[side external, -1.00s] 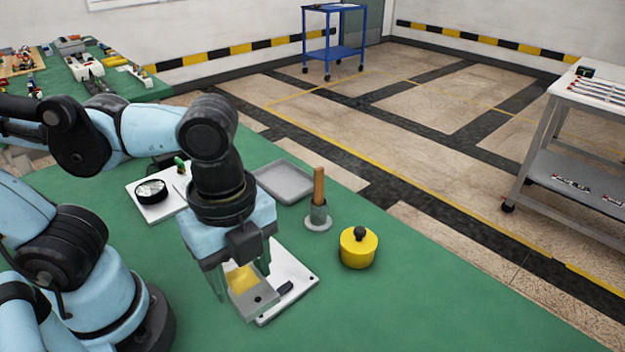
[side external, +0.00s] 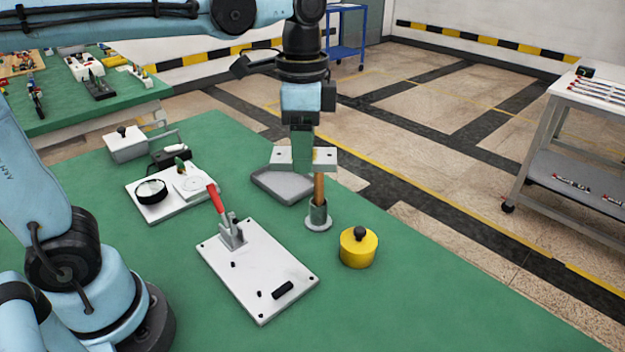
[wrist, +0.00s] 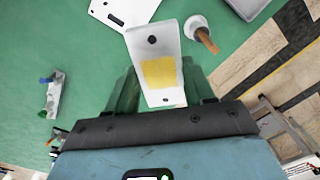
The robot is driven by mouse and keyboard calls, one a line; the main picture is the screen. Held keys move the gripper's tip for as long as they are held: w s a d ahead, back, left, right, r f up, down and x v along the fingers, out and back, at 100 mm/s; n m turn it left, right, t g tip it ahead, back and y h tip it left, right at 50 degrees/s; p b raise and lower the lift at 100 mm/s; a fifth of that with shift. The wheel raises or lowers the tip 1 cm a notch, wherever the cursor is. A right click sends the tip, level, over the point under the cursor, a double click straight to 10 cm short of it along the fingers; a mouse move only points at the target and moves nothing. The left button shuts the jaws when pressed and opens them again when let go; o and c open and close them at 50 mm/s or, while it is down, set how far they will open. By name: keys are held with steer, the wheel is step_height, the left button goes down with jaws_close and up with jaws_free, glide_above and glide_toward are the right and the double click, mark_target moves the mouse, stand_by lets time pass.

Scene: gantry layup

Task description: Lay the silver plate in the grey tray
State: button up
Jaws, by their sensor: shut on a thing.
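My gripper (side external: 302,148) is shut on the silver plate (side external: 325,158) and holds it level, raised above the green table. In the wrist view the plate (wrist: 170,34) sticks out between the fingers, with a yellow patch and small holes on its face. The grey tray (side external: 268,190) lies flat on the table and looks empty. In the side view it shows behind and below the plate, partly hidden. In the wrist view the tray (wrist: 243,8) is cut off at the top right, apart from the plate.
A wooden-handled tool (side external: 319,187) stands upright in a round holder beside the tray, close under the plate in the side view. A yellow lidded pot (side external: 358,250) stands nearby. A white board (side external: 258,270) with a red-handled clamp (side external: 217,198) lies in front.

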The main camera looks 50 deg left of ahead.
steer(key=w+a+n, duration=0.5)
steer(key=w+a, duration=0.2)
steer(key=a, duration=0.2)
steer(key=n, duration=0.4)
glide_above(285, 182)
step_height(285, 182, down, 16)
steer(key=shift+s+r, duration=0.1)
steer(key=shift+r, duration=0.1)
steer(key=shift+f, duration=2.3)
steer(key=shift+f, duration=0.15)
steer(key=o, duration=1.2)
